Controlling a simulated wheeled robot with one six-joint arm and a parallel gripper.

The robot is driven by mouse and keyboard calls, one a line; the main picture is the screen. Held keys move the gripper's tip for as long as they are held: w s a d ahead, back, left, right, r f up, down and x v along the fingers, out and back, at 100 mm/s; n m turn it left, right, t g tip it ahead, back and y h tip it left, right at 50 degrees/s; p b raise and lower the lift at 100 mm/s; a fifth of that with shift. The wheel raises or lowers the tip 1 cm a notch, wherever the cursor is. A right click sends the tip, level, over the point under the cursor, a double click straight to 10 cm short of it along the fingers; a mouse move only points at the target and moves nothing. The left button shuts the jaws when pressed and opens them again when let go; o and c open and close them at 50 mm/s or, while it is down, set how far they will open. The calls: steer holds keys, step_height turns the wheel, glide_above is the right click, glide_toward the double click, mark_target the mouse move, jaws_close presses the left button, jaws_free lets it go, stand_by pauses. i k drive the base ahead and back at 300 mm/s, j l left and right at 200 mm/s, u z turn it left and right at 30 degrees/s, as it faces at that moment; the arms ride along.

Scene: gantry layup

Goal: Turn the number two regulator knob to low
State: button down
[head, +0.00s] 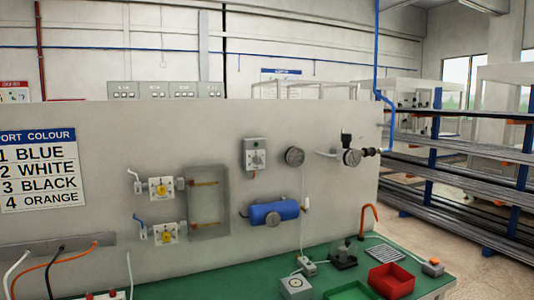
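Two regulators with yellow knobs sit on white plates on the grey panel, one above the other. The upper knob (161,187) has a white tube (136,177) at its left. The lower knob (162,234) has a blue tube (139,221) at its left. Any numbers or low marks on the plates are too small to read, and so are the knob settings. A sign (38,169) at the left lists port colours: 1 blue, 2 white, 3 black, 4 orange. My gripper is not in view.
A recessed box (209,202) stands right of the knobs. A blue cylinder (270,212), a grey switch box (255,154) and round gauges are further right. The green bench (215,280) below holds a red tray (391,280) and small devices. Hoses hang at lower left.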

mark_target(346, 138)
steer(key=z, duration=0.8)
